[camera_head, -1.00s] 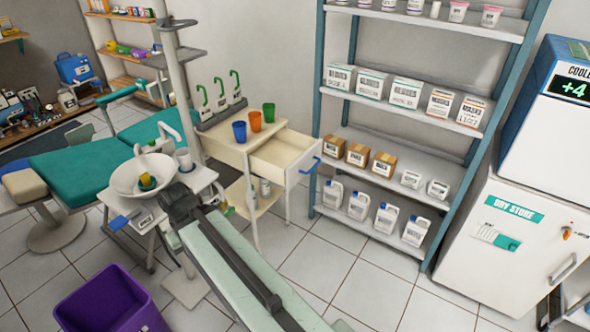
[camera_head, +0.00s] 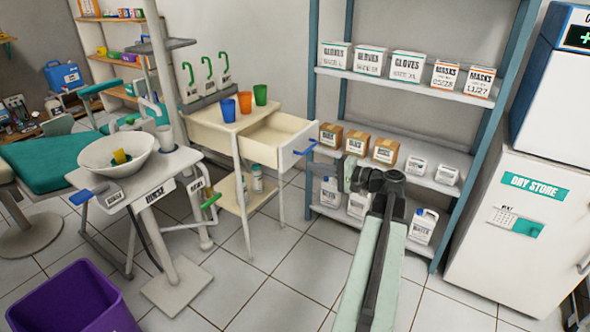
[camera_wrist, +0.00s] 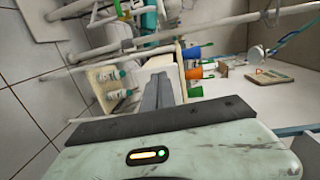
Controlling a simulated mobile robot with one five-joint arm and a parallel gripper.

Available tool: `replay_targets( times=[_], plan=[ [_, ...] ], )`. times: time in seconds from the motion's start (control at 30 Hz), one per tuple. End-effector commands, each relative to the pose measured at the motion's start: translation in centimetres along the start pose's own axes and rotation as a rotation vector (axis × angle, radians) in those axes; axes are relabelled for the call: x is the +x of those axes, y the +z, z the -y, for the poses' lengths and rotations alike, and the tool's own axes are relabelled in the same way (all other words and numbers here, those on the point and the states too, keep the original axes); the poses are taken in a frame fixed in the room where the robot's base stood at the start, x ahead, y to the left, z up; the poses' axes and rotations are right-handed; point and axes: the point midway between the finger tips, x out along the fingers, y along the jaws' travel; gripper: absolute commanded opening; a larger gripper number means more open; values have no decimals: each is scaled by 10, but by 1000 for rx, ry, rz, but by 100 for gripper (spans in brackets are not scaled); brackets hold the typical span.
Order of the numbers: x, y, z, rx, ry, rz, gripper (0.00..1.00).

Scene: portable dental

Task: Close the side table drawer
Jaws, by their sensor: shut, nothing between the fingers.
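The cream side table (camera_head: 205,128) stands in the middle of the head view. Its drawer (camera_head: 285,131) is pulled out to the right and looks empty. A blue handle (camera_head: 305,148) is on the drawer's front. My gripper (camera_head: 347,172) is to the right of the handle and slightly lower in the picture, apart from it. In the wrist view my gripper (camera_wrist: 157,78) shows dark fingers shut together with nothing between them. The side table shows sideways beyond the fingers, and they hide part of it.
Blue, orange (camera_head: 244,102) and green cups stand on the tabletop. A shelf rack (camera_head: 440,175) with boxes and jugs stands close behind and right of my arm. A rinse stand (camera_head: 150,178) and purple bin (camera_head: 75,300) are left. Floor before the table is clear.

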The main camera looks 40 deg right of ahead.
Motion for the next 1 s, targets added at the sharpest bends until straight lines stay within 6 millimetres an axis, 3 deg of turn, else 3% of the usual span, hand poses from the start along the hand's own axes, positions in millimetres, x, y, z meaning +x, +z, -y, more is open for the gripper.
replay_targets(
  times=[0.03,0.13,0.33,0.47,0.8,1.0],
  plan=[
    [-18,-12,-3,6,-36,-35,0],
    [-38,-23,4,12,-81,-70,0],
    [-36,-25,8,13,-89,-74,0],
    [-17,-26,10,13,-88,-71,0],
    [57,-32,16,13,-87,-70,0],
    [88,-35,18,13,-87,-73,0]
  ],
)
